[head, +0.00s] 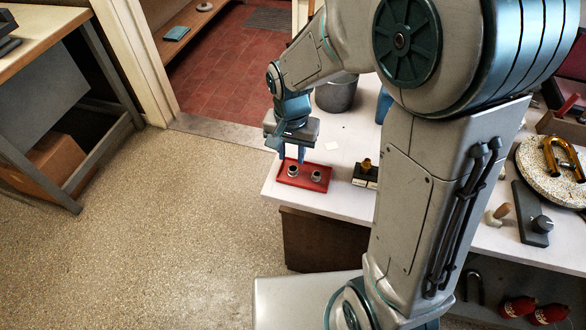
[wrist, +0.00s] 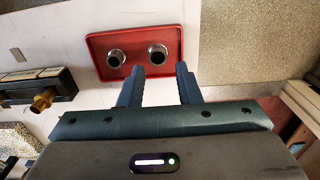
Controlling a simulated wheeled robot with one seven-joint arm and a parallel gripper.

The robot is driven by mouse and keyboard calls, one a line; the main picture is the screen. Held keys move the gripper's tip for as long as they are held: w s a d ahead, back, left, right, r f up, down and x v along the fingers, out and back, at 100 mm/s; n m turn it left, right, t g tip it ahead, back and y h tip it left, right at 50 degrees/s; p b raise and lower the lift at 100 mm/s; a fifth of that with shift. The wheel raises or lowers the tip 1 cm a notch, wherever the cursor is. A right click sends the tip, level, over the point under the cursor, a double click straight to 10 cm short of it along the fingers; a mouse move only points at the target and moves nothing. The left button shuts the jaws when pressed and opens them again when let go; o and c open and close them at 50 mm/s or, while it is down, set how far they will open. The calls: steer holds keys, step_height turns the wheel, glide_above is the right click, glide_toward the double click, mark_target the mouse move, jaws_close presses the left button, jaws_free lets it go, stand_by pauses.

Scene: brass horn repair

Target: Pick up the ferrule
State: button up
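Two short silver metal rings, which look like ferrules, stand on a small red tray (head: 322,187) near the table's left end. One ring (head: 292,170) is at the tray's left in the head view; the other ring (head: 316,176) is to its right. In the wrist view the tray (wrist: 136,41) shows both, with the first ring (wrist: 157,54) at the right and the second ring (wrist: 116,58) at the left. My gripper (wrist: 160,69) is open and empty. Its fingers point at the first ring, which shows between and beyond the fingertips. I cannot tell the exact gap.
A dark block with a brass piece (head: 367,165) stands right of the tray. A grey bucket (head: 337,93) is behind. A round stone-like slab (head: 552,172) with a brass tube and a dark plate with a knob (head: 541,224) are farther right. Open floor lies left.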

mark_target(293, 165)
step_height(293, 165, down, 5)
steer(key=shift+d, duration=0.15)
steer(key=c, duration=0.7)
jaws_close()
steer(key=shift+r, duration=0.15)
